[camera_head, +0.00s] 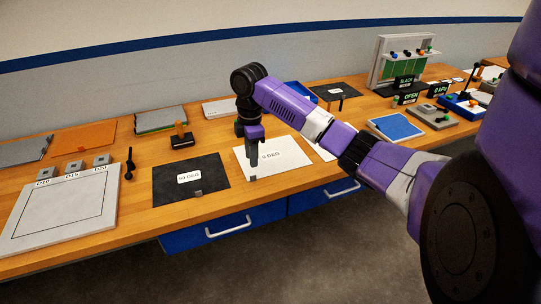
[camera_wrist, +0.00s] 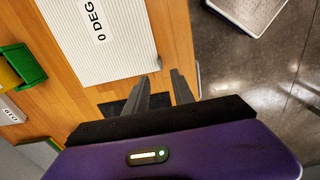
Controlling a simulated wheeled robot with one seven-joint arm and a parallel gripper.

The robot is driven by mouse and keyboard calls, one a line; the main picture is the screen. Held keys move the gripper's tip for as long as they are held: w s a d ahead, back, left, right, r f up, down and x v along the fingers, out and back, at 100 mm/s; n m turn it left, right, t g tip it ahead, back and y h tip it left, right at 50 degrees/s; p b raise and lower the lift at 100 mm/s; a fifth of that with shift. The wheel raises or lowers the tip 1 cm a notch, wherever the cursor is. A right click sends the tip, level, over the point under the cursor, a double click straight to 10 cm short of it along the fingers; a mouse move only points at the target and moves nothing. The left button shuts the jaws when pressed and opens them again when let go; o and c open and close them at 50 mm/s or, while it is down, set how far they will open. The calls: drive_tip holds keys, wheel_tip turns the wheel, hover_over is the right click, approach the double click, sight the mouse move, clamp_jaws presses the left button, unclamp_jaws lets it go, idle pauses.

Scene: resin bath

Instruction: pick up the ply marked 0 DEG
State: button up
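The white ply marked 0 DEG (camera_head: 283,157) lies flat on the wooden bench near its front edge. In the wrist view the same ply (camera_wrist: 105,55) fills the upper left, its label partly cut off at the top. My gripper (camera_head: 253,176) points down over the left part of this ply in the head view. In the wrist view its two fingers (camera_wrist: 162,77) are apart with nothing between them, just beyond a corner of the ply by the bench's front edge. Whether the fingertips touch anything is not clear.
A black ply marked 90 DEG (camera_head: 178,187) lies just left of the white one. A grey board (camera_head: 66,216) with small blocks is farther left. A blue panel (camera_head: 396,127) and small devices stand to the right. Blue drawers with handles (camera_head: 229,227) sit below the front edge.

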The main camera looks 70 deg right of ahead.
drive_tip(key=shift+s+d, duration=0.3)
drive_tip(key=shift+s, duration=0.1)
drive_tip(key=shift+f+p, duration=0.9)
drive_tip(key=shift+f, duration=2.8)
clamp_jaws()
